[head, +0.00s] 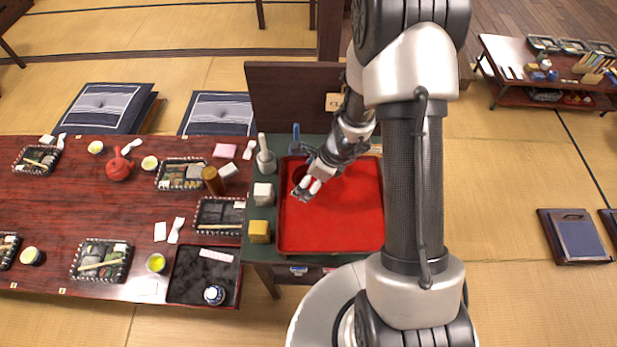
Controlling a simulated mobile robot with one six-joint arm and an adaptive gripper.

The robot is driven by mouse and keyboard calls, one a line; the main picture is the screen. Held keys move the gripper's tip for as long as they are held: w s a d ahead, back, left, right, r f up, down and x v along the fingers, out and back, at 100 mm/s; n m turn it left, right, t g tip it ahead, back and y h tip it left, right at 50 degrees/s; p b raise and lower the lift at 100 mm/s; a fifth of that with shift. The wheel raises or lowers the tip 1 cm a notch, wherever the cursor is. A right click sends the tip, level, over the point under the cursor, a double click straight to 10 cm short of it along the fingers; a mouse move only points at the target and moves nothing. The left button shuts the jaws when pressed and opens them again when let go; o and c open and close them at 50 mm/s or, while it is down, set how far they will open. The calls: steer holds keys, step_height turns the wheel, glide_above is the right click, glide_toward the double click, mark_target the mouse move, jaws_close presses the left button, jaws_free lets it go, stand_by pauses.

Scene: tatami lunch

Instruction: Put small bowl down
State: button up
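My gripper (303,191) is over the left part of a red tray (345,228) with a raised rim. Its fingers are small and point down and to the left. A dark red rounded shape (301,173) shows just behind the gripper, partly covered by it. It may be the small bowl, but it is too small to be sure. I cannot tell whether the fingers touch it or hold anything. The right side of the tray is partly hidden by my arm.
The tray sits on a dark green-topped stand, with a white block (263,194), a yellow block (259,231) and a grey container (265,163) to its left. A long dark red table (130,215) with dishes adjoins on the left. The tray's front is bare.

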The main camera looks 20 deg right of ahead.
steer(key=shift+o, duration=0.4)
steer(key=shift+r+p, duration=0.25)
steer(key=shift+p, duration=0.05)
steer(key=p+v, duration=0.6)
steer(key=v, duration=0.6)
steer(key=s+a+r+n, duration=0.25)
steer(key=r+n, duration=0.35)
steer(key=r, duration=0.3)
steer(key=s+a+r+n, duration=0.2)
steer(key=a+r+n, duration=0.2)
steer(key=r+n, duration=0.3)
steer(key=s+d+r+n+t+h, duration=0.1)
steer(key=s+d+r+n+h, duration=0.2)
steer(key=s+r+n, duration=0.8)
steer(key=s+n, duration=0.1)
steer(key=s, duration=0.2)
steer(key=shift+n+t+h, duration=0.3)
steer(key=shift+t, duration=0.1)
